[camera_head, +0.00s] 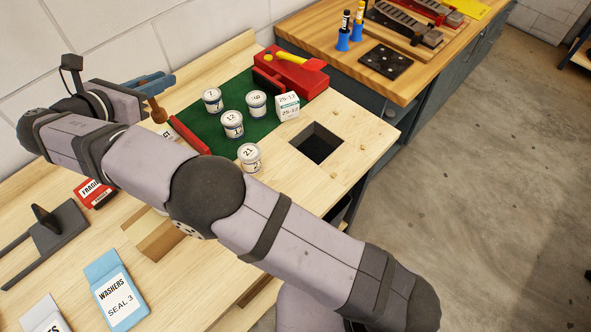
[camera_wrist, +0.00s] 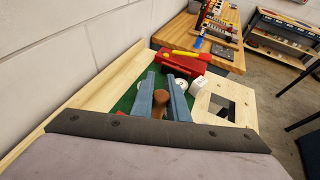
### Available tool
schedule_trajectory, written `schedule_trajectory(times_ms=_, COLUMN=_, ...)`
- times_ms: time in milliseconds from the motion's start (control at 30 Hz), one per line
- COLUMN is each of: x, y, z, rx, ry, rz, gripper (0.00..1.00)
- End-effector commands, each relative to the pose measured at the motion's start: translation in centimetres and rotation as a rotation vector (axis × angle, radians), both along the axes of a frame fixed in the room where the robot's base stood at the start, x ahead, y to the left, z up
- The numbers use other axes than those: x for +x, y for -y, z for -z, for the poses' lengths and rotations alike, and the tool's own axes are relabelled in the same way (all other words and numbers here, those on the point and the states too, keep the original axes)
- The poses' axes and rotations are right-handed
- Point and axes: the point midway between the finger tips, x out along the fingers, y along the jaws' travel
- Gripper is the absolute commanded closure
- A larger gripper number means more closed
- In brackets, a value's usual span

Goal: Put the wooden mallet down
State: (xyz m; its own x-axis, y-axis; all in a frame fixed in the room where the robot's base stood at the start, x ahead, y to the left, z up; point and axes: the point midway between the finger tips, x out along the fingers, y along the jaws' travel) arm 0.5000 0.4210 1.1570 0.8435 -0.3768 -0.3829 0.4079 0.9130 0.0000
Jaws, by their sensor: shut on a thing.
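My gripper (camera_head: 150,82) is at the upper left of the head view, above the bench by the wall. Its blue fingers are shut on the brown wooden mallet (camera_head: 157,112), which hangs below them. In the wrist view the mallet (camera_wrist: 159,99) shows between the two fingers (camera_wrist: 160,92), and part of it is hidden by them. The mallet is held up, in front of the green mat (camera_head: 258,133); I cannot tell its exact height.
Several white numbered tins (camera_head: 232,124) and a white box (camera_head: 287,106) stand on or beside the mat. A red block (camera_head: 291,72) with a yellow-handled tool is behind. A square hole (camera_head: 316,143) opens at right. Washers packet (camera_head: 116,291) lies in front.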

Motion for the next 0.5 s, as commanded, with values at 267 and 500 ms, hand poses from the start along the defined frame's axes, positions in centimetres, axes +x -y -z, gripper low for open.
schedule_trajectory(times_ms=267, x=3.4, y=7.6, z=-3.7, rx=-0.004, ry=-0.001, rz=0.114, gripper=1.00)
schedule_trajectory(times_ms=500, x=4.3, y=14.4, z=-3.8, rx=-0.004, ry=-0.002, rz=0.180, gripper=1.00)
